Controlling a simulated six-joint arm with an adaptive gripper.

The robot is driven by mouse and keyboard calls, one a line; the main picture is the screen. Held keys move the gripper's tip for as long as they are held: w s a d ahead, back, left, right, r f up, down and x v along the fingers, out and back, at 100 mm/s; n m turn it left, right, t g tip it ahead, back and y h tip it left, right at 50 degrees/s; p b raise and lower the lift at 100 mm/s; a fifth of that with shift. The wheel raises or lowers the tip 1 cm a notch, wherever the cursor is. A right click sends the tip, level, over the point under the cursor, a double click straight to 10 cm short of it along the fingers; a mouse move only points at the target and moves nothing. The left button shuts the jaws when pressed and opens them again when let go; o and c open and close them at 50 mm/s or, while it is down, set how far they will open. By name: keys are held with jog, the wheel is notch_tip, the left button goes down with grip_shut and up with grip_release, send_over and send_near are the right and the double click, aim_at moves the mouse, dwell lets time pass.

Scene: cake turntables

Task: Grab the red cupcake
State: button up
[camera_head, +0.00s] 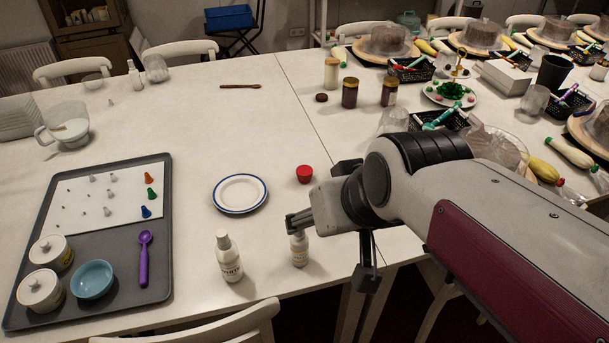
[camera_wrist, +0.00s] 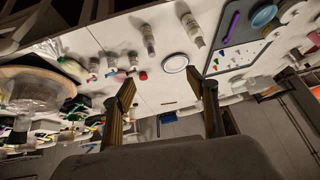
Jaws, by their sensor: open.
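The red cupcake (camera_head: 304,174) is small and stands on the white table, right of a white plate with a blue rim (camera_head: 240,193). It also shows in the wrist view as a small red shape (camera_wrist: 143,76), beyond the left finger. My gripper (camera_head: 332,248) is open and empty, near the table's front edge, nearer the camera than the cupcake and apart from it. In the wrist view its two fingers (camera_wrist: 166,90) are spread wide with nothing between them.
Two pale bottles stand near the front edge: one (camera_head: 229,258) left of my gripper, one (camera_head: 299,249) close beside its left finger. A grey tray (camera_head: 104,240) with small items lies at left. Brown-lidded jars (camera_head: 350,92) stand behind. The table behind the plate is mostly clear.

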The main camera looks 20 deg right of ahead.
jog(key=w+a+f+m+t, duration=0.2)
jog(key=w+f, duration=0.1)
jog(key=w, duration=1.3)
jog(key=w+a+f+m+t, duration=0.1)
jog(key=w+f+t, duration=0.15)
jog(key=w, duration=1.35)
jog(key=w+d+f+m+h, duration=0.25)
jog(key=w+f, duration=0.25)
jog(key=f, duration=0.4)
jog(key=w+d+f+m+h, duration=0.1)
jog(key=w+d+f+h, duration=0.35)
jog(key=f, duration=0.55)
jog(key=h, duration=0.2)
send_near(304, 173)
jog(key=shift+w+d+m, duration=0.2)
jog(key=shift+w, duration=0.3)
jog(key=shift+w+d+m, duration=0.15)
jog(key=shift+w+d, duration=0.05)
jog(key=shift+w, duration=0.3)
jog(key=shift+s+d+f, duration=0.1)
jog(key=shift+d+f, duration=0.05)
jog(key=shift+f, duration=0.1)
jog(key=shift+g+x, duration=0.25)
jog(key=shift+x, duration=1.1)
jog(key=shift+f, duration=0.1)
